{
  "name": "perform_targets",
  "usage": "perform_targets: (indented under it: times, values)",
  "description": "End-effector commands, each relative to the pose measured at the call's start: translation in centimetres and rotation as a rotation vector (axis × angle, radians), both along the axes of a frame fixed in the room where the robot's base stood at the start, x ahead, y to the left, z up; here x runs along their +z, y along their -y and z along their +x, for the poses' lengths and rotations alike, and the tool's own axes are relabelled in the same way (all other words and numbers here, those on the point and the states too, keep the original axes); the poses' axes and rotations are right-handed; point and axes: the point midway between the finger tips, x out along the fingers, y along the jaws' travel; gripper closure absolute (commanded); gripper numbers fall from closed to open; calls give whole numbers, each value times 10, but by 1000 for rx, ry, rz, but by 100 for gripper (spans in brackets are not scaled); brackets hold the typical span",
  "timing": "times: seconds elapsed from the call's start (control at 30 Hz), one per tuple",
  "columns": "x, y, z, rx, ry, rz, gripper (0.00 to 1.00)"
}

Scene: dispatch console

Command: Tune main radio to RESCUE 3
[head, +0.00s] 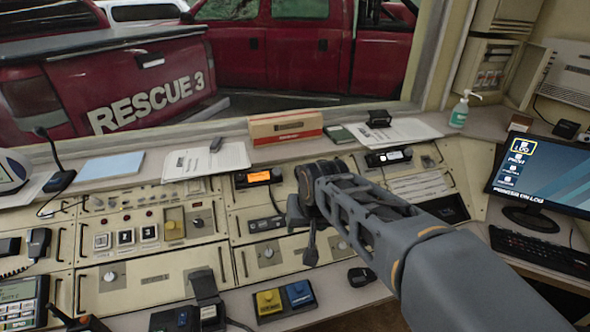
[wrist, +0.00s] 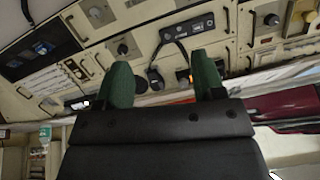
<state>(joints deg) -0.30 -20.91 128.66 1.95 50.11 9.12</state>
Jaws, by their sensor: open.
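A black radio unit with a lit orange display (head: 258,176) is set in the upper middle of the sloped console. I cannot read its display, and no label marks it as the main radio. A second dark unit with a small pale display (head: 388,157) sits to its right, beyond my arm. My gripper (head: 306,235) hangs over the middle of the console, right of and below the orange display. In the wrist view my gripper (wrist: 163,78) shows two green fingers spread apart with nothing between them. My arm hides part of the console.
A panel knob (head: 268,253) is left of my gripper. A yellow and blue button box (head: 285,299) and a handset (head: 207,300) are at the front. A cardboard box (head: 286,127) and papers line the ledge. A monitor (head: 541,172) stands right. "RESCUE 3" marks a red truck (head: 130,85) outside.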

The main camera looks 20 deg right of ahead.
Motion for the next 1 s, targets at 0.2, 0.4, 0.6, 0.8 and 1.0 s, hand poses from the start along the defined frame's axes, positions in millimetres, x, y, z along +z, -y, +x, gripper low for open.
perform_targets:
  times: [0.2,0.4,0.6,0.8,1.0]
  values:
    - [31,2,122,-237,72,140,37]
    - [35,9,205,-410,125,250,37]
    - [31,14,248,-499,153,315,37]
    - [15,13,267,-520,158,330,37]
    - [-17,10,288,-520,157,329,37]
